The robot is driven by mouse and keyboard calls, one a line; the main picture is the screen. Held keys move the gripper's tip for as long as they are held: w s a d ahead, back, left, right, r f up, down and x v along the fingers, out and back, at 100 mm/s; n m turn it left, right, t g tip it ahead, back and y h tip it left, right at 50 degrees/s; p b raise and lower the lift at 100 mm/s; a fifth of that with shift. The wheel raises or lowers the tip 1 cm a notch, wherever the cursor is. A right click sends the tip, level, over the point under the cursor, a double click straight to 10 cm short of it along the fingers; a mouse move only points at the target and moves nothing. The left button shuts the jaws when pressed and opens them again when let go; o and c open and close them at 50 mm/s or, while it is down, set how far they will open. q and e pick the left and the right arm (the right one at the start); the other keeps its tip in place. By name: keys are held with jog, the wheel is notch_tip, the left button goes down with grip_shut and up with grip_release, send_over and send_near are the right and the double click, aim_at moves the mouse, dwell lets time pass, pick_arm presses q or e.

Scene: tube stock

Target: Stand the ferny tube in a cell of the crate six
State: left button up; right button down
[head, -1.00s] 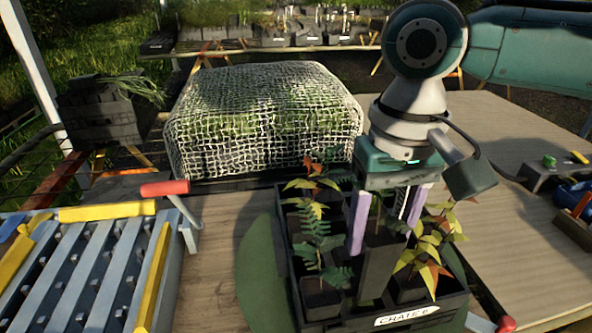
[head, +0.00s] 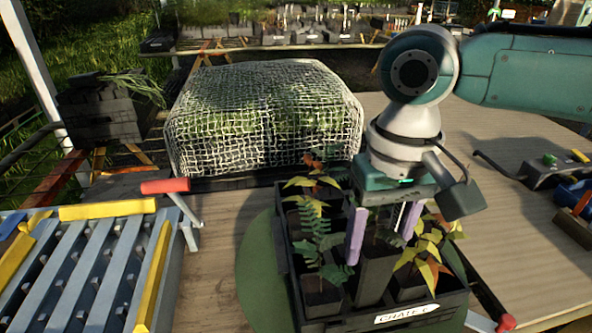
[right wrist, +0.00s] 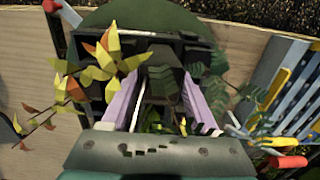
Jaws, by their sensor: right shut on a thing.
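The crate six (head: 335,325) is a black crate with cells and a white label at its front. My right gripper (head: 383,235) points down over it with lilac fingers, shut on a tall dark square tube, the ferny tube (head: 375,275). The tube stands upright, its lower part behind the crate's front wall; whether it touches the cell floor is hidden. Some green leaves show between the fingers, the rest is covered by the gripper. In the right wrist view the ferny tube (right wrist: 162,80) lies between both fingers (right wrist: 160,105). My left gripper is not in view.
A ferny-leaved plant (head: 318,250) stands left of the held tube, a yellow-orange one (head: 422,255) close on its right. A net-covered mound (head: 265,120) is behind. A slatted blue-grey rack (head: 75,275) is at left.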

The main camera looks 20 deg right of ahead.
jog(key=shift+f+b, duration=1.8)
jog(key=shift+f, duration=2)
jog(key=shift+f, duration=0.2)
jog(key=shift+c, duration=0.3)
grip_release()
notch_tip(320, 180, up, 10)
jog(key=shift+f+p, duration=0.1)
jog(key=shift+p, duration=1.05)
jog(key=shift+s, duration=0.1)
